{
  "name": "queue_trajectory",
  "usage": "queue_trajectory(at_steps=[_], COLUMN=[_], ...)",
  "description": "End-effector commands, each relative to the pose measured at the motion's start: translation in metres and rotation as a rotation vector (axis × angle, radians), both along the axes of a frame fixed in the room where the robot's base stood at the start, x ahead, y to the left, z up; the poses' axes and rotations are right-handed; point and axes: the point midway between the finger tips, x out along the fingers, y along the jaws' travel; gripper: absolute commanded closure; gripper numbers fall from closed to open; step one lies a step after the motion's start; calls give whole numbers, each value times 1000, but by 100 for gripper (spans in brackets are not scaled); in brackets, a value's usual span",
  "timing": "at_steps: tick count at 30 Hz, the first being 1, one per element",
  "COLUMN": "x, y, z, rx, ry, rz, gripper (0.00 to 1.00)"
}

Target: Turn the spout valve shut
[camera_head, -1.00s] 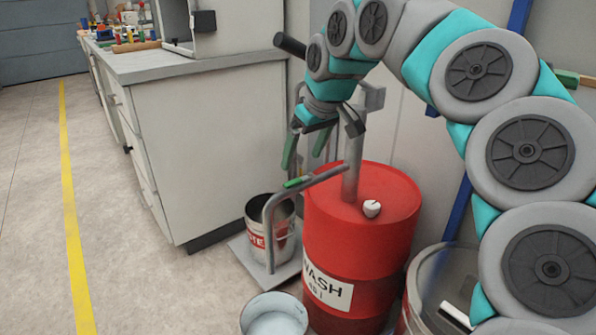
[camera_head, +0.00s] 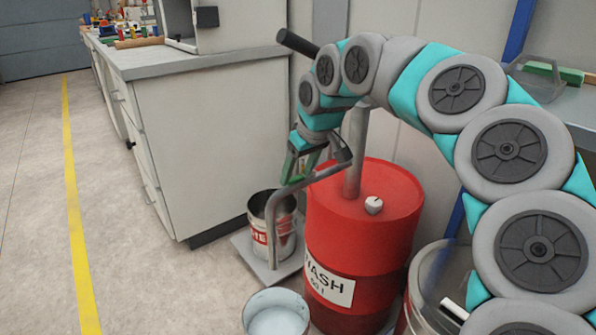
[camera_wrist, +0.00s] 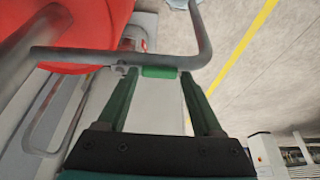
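The red WASH drum (camera_head: 355,232) stands upright with a grey pump column (camera_head: 353,150). Its grey spout pipe (camera_head: 285,205) runs left from the column and bends down over a tin. The spout valve's short green handle (camera_wrist: 160,72) shows at the pipe in the wrist view, lying along it. My gripper (camera_head: 298,176) is over the pipe, with green fingers pointing down. In the wrist view, the open fingers stand on either side of the handle, with a gap visible at each side. In the head view the fingers mostly hide the handle.
The tin (camera_head: 262,228) stands on a grey plate (camera_head: 245,250) under the spout. A light bucket (camera_head: 250,308) is in front, and a clear-walled container (camera_head: 425,285) is right of the drum. A cabinet (camera_head: 210,140) stands behind left. The floor at left is open.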

Motion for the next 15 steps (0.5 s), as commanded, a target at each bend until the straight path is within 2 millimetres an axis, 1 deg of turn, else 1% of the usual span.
queue_trajectory(at_steps=[1, 2, 15], x=[0, 0, 0], y=[0, 0, 0], z=[0, 0, 0], rx=[0, 0, 1], ry=[0, 0, 1], rz=[0, 0, 0], gripper=[39, 43, 92])
